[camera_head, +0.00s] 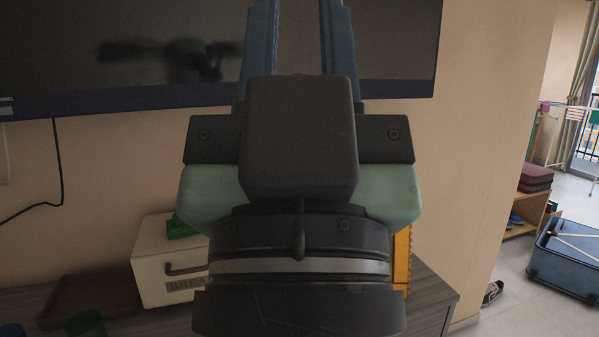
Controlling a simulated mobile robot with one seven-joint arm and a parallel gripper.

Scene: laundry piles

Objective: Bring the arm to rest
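My gripper (296,40) fills the middle of the head view, raised up close to the camera and pointing up and away. Its two blue-grey fingers stand apart with a clear gap between them. The wall and the dark screen show through the gap, and nothing is held. The fingertips run out of the top of the picture. The gripper's body and wrist hide part of the counter and wall behind.
A dark wall screen (150,60) hangs behind my gripper. Below, a grey counter (432,300) bears a cream bread box (160,265), a brown tray (95,298) and an orange item (402,262). At right are a blue bin (562,268), a wooden shelf (528,212) and a shoe (492,292).

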